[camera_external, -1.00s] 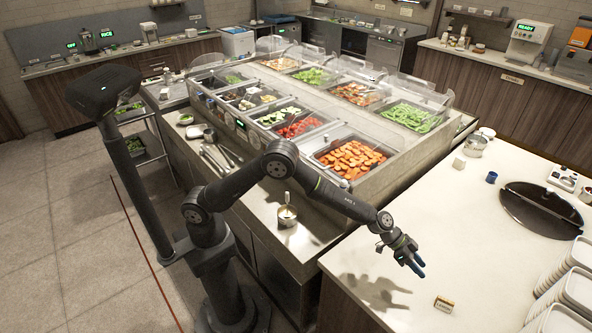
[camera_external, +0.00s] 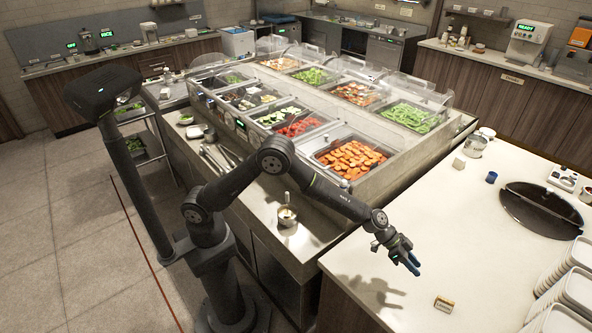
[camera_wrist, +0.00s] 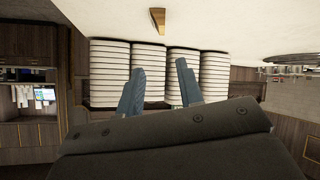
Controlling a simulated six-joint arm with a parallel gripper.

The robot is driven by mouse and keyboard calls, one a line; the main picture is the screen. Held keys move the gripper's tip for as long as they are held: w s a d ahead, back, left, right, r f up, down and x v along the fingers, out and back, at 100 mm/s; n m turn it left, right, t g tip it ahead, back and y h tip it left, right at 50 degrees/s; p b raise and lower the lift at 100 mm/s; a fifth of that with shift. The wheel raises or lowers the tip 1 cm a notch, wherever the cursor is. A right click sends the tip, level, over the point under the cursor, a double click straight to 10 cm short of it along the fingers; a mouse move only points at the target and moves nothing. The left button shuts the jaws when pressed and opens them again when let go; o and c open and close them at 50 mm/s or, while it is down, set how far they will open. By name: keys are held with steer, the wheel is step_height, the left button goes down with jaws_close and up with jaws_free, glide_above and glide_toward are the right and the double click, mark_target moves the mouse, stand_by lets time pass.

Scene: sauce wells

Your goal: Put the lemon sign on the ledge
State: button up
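The lemon sign (camera_external: 444,303) is a small tan block with dark lettering, standing on the white counter at the lower right. In the wrist view a small wooden wedge-shaped piece (camera_wrist: 158,20), which looks like the sign seen from the side, stands on the counter at the top. My gripper (camera_external: 414,268) is above the counter, to the left of the sign and apart from it. Its two blue fingertips are spread with nothing between them, as the wrist view (camera_wrist: 162,80) also shows. I cannot tell which edge is the ledge.
Stacks of white plates (camera_external: 568,290) stand at the right edge of the counter. A round dark lid (camera_external: 541,211), a blue cup (camera_external: 491,177) and a metal pot (camera_external: 475,146) are farther back. The food bar (camera_external: 300,190) is on the left. The counter around the sign is clear.

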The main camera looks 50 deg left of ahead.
glide_toward(442, 298)
steer(key=x, duration=0.5)
steer(key=shift+s+d+r, duration=0.15)
steer(key=shift+d+r, duration=0.05)
steer(key=shift+d, duration=0.1)
steer(key=x, duration=0.3)
steer(key=shift+f, duration=0.45)
steer(key=shift+x, duration=0.8)
steer(key=shift+r, duration=0.1)
jaws_close()
